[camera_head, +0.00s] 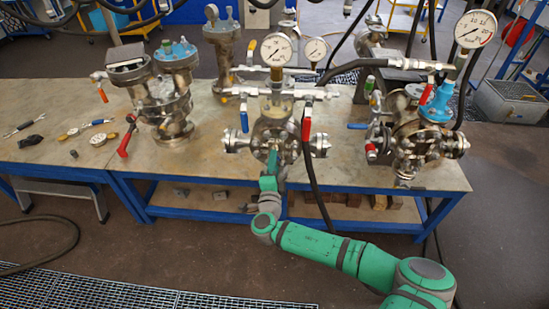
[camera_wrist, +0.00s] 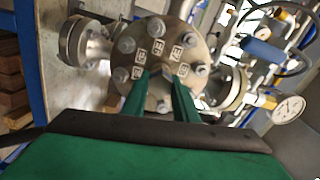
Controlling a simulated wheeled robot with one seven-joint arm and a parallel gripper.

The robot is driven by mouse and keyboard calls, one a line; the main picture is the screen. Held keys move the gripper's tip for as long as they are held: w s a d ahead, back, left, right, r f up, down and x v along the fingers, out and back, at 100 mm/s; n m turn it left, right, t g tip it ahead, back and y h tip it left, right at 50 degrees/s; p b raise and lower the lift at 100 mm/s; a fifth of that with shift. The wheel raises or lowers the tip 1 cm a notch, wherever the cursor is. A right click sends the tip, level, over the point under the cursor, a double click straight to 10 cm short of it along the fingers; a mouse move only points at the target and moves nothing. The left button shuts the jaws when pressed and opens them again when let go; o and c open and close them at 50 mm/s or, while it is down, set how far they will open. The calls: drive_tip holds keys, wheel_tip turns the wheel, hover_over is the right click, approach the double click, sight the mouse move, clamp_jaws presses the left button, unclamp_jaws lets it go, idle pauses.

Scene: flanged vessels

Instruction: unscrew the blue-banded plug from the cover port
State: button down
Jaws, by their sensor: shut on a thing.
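The round metal cover (camera_wrist: 155,50) fills the upper middle of the wrist view, ringed with bolts and several small white labels. In the head view it belongs to the middle vessel (camera_head: 274,130) on the bench. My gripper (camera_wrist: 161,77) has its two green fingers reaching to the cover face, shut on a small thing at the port. The plug is mostly hidden between the fingertips, and I cannot make out its blue band. In the head view my gripper (camera_head: 272,160) meets the front of this vessel from below.
A red-handled valve (camera_head: 306,125) and a blue-handled valve (camera_head: 244,118) flank the vessel, with a gauge (camera_head: 276,49) above. A dark hose (camera_head: 311,180) hangs just right of my gripper. Other vessels stand left (camera_head: 172,100) and right (camera_head: 415,140). The floor in front is open.

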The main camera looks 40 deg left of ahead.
drive_tip(key=shift+n, duration=0.3)
drive_tip(key=c, duration=1.3)
unclamp_jaws()
drive_tip(key=shift+c, duration=0.2)
drive_tip(key=v, duration=1)
drive_tip(key=shift+s+d, duration=0.25)
drive_tip(key=shift+s, duration=0.05)
drive_tip(key=shift+c, duration=0.3)
